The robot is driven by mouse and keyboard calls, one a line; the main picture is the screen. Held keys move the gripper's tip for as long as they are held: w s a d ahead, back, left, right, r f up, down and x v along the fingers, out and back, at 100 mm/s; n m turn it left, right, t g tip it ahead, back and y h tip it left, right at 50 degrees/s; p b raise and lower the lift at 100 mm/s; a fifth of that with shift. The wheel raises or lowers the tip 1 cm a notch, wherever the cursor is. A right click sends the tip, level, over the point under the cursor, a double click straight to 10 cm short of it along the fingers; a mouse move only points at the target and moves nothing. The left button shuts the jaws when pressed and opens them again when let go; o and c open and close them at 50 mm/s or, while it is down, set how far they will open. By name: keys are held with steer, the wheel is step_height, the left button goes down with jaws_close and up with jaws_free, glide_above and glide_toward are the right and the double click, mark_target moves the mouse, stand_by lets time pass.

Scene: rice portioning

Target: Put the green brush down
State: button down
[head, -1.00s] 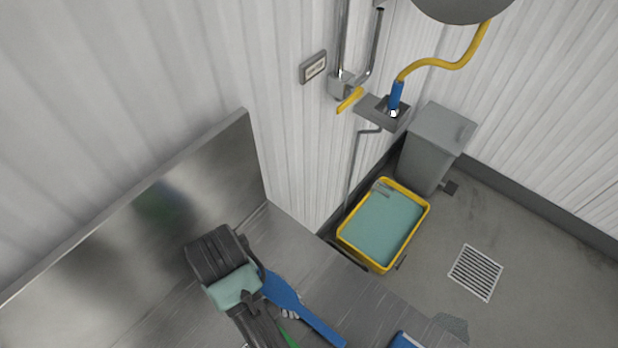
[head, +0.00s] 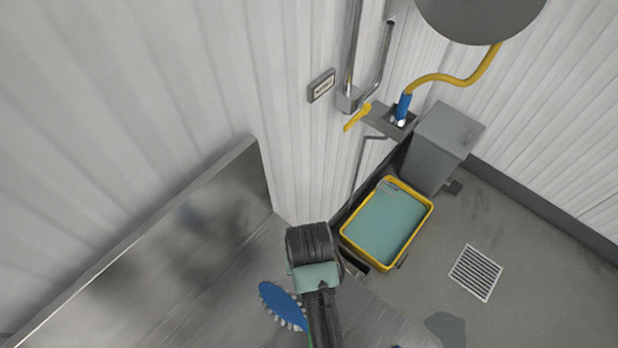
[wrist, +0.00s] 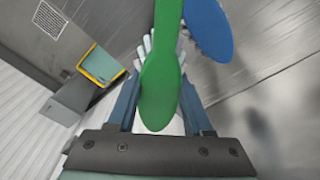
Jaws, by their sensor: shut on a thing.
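The green brush (wrist: 160,85) lies between the fingers of my gripper (wrist: 160,92) in the wrist view. My gripper is shut on it. Pale bristles show at both sides of the green back. In the head view my arm hides nearly all of the green brush; only a thin green sliver shows at the bottom edge. A blue brush-shaped tool (wrist: 208,28) is beside the green brush in the wrist view. Its blue head (head: 277,300) also shows over the steel table, just left of my arm. I cannot tell whether the green brush touches the table.
The steel table (head: 225,265) has a tall back panel (head: 190,240) along the ribbed wall. Bare tabletop shows left of my arm. On the floor beyond are a yellow-rimmed tub (head: 428,213) of teal liquid, a grey bin (head: 435,150) and a drain grate (head: 475,272).

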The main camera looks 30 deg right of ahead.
steer(key=shift+f, duration=2.65)
steer(key=shift+f, duration=0.6)
steer(key=shift+c, duration=1.5)
jaws_free()
steer(key=shift+r, duration=0.1)
steer(key=r, duration=0.8)
steer(key=s+r, duration=0.1)
steer(key=r, duration=0.4)
steer(key=shift+s+a, duration=0.1)
steer(key=shift+a, duration=0.15)
